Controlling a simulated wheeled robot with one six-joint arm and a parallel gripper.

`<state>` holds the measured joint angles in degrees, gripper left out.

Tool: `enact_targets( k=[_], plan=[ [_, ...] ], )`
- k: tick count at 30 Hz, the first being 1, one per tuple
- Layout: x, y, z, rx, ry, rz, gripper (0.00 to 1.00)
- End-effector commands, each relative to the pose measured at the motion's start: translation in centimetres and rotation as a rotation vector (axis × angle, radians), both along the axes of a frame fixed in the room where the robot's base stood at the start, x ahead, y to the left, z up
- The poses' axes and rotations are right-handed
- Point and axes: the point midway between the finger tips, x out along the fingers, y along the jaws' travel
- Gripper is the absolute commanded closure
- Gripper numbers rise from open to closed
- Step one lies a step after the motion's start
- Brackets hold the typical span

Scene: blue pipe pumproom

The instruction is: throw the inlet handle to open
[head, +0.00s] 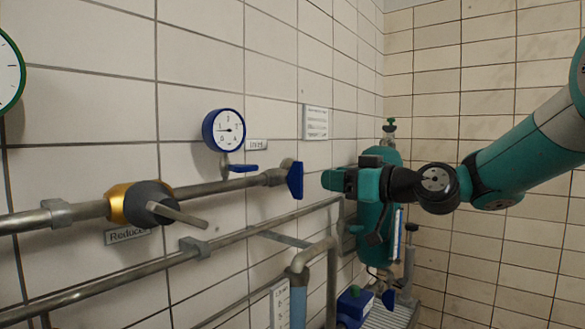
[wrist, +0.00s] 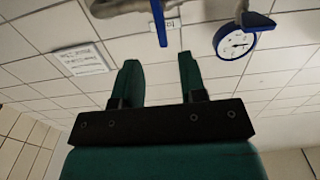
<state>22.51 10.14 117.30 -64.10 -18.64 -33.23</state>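A blue lever handle (head: 296,180) hangs upright at the end of the upper pipe, near the wall. I cannot read a label naming it as the inlet handle. In the wrist view a blue handle (wrist: 158,22) shows as a narrow edge beyond my fingertips, near the top. My gripper (head: 326,180) is just right of the handle in the head view, with a visible gap. The wrist view shows my gripper (wrist: 158,62) open, its two green fingers apart with nothing between them.
A blue-rimmed gauge (head: 224,130) with a small blue lever (head: 242,168) is left of the handle. A reducer valve (head: 140,203) with a grey lever sits on the pipe further left. A green tank (head: 384,228) stands behind my gripper. A wall notice (head: 318,122) hangs above.

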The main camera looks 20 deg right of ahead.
Motion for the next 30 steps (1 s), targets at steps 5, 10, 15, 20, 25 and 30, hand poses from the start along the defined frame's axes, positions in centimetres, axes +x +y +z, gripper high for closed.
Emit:
enact_targets(
  k=[5, 10, 15, 20, 25, 30],
  plan=[
    [3.5, 2.7, 0.5, 0.001, 0.003, 0.006, 0.62],
    [6.3, 4.8, 0.4, 0.000, 0.004, 0.005, 0.62],
    [8.3, 6.1, 0.3, 0.000, 0.003, 0.003, 0.62],
    [9.1, 6.7, 0.1, 0.000, 0.002, 0.000, 0.62],
    [9.3, 6.7, 0.0, 0.000, 0.002, -0.001, 0.62],
    [9.2, 6.7, 0.0, 0.000, 0.002, -0.001, 0.73]
  ],
)
